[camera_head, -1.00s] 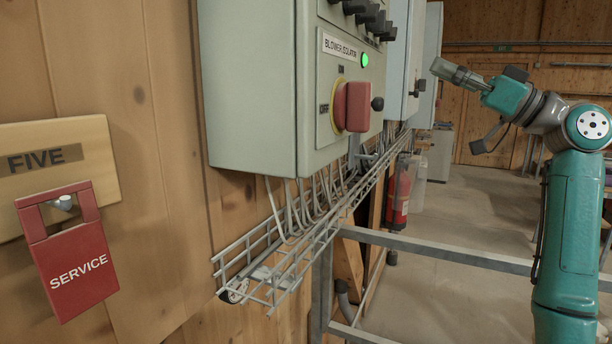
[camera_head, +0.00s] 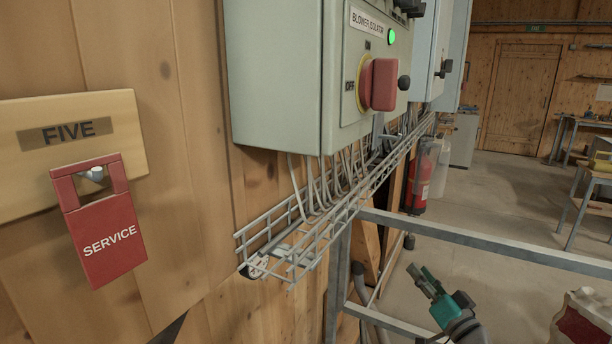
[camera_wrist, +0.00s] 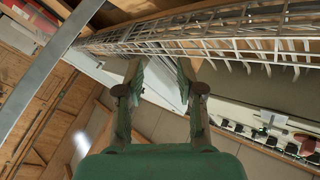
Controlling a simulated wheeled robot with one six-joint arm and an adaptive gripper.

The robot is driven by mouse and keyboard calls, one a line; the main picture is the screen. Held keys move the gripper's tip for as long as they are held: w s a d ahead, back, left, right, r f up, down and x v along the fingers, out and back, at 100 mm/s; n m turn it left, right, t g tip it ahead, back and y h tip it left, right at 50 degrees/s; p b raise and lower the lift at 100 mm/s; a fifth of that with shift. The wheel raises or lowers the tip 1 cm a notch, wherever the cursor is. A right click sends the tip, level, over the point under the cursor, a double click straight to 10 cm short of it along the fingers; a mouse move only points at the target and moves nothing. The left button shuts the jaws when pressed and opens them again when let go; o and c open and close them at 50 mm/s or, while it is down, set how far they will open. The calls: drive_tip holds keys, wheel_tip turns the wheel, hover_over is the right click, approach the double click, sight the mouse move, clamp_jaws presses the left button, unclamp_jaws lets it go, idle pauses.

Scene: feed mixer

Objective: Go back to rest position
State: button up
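My gripper (camera_head: 421,271) is low in the head view, right of the metal frame and below its horizontal rail. In the wrist view my gripper (camera_wrist: 161,72) has its two fingers apart with nothing between them. It is open and empty. The wire cable tray (camera_wrist: 240,30) crosses beyond the fingertips in that view. Most of my arm is out of the head view.
The metal rail (camera_head: 480,241) runs close above my gripper. The isolator box (camera_head: 290,75) with a red knob (camera_head: 380,84) hangs on the wooden wall. A red service tag (camera_head: 100,225) hangs at the left. A fire extinguisher (camera_head: 419,180) stands behind the rail.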

drive_tip(key=s+a+f+m+g+h, duration=0.1)
drive_tip(key=s+a+f+h, duration=0.15)
drive_tip(key=s+f, duration=1)
drive_tip(key=s+a+f+m+g+h, duration=0.15)
drive_tip(key=s+f+h, duration=0.25)
drive_tip(key=s+f, duration=0.8)
drive_tip(key=s+a+r+n+g, duration=0.1)
drive_tip(key=s+a+r+n, duration=0.1)
drive_tip(key=s, duration=1.3)
drive_tip(key=s+a+r+n+g, duration=0.1)
drive_tip(key=s+r+n, duration=0.2)
drive_tip(key=s, duration=1.3)
drive_tip(key=shift+a+r, duration=0.4)
drive_tip(key=shift+r, duration=0.1)
drive_tip(key=shift+n+y, duration=0.25)
